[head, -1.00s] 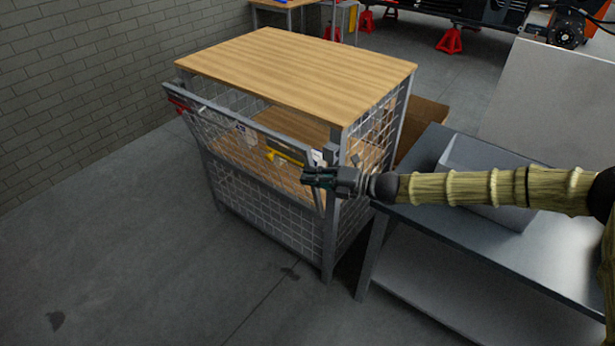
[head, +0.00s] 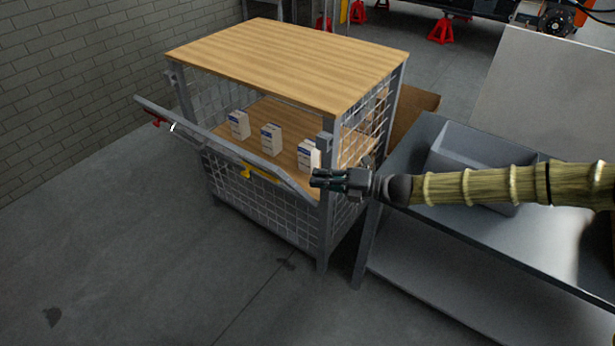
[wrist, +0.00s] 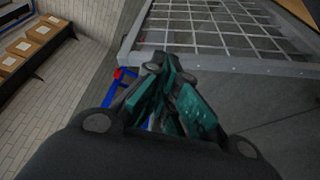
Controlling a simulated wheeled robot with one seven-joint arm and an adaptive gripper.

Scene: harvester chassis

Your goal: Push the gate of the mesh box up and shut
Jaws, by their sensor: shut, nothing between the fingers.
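The mesh box (head: 325,240) has a wooden top (head: 290,60) and grey posts. Its front gate (head: 230,148) leans outward from the box, partly open, with the upper front opening exposed. A yellow part (head: 247,173) and a red part (head: 155,119) are on the gate. My gripper (head: 314,179) is shut and empty at the gate's right end, by the front right post; I cannot tell whether it touches. In the wrist view, the shut fingers (wrist: 165,65) point toward a grey mesh panel (wrist: 215,35) and its rail.
Three white cartons (head: 271,139) stand on the wooden shelf inside. A metal table (head: 450,250) with a grey bin (head: 470,165) stands close on the right, below my arm. A brown carton (head: 415,108) is behind the box. Floor in front and left is clear.

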